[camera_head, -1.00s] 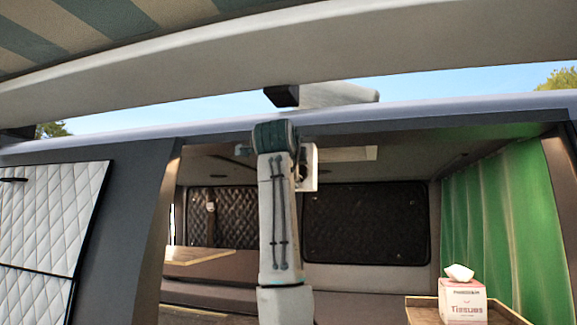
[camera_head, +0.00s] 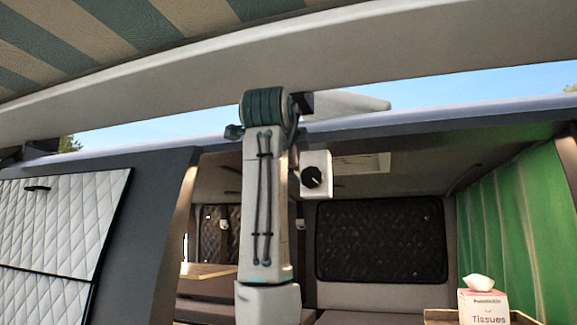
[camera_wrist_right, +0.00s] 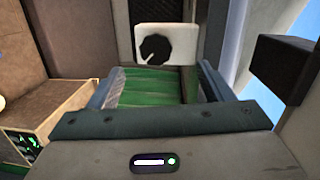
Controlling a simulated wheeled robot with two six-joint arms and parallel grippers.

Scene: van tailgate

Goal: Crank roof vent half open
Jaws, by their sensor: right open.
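A dark round knob (camera_head: 311,177) with a pale pointer line sits on a white box (camera_head: 325,188) below the roof edge. In the right wrist view the knob (camera_wrist_right: 154,49) and its white box (camera_wrist_right: 189,42) are ahead, beyond the fingers. A pale roof vent frame (camera_head: 372,163) shows in the van ceiling to the right of the box. My right gripper (camera_wrist_right: 158,74) is open and empty, apart from the knob. My arm hides this gripper in the head view. My left gripper is not in view.
The raised tailgate (camera_head: 400,45) spans the top. A dark block (camera_wrist_right: 285,68) is close on the right in the wrist view. A green curtain (camera_head: 515,215) hangs at right, with a tissue box (camera_head: 484,307) below. A quilted white panel (camera_head: 60,225) stands left.

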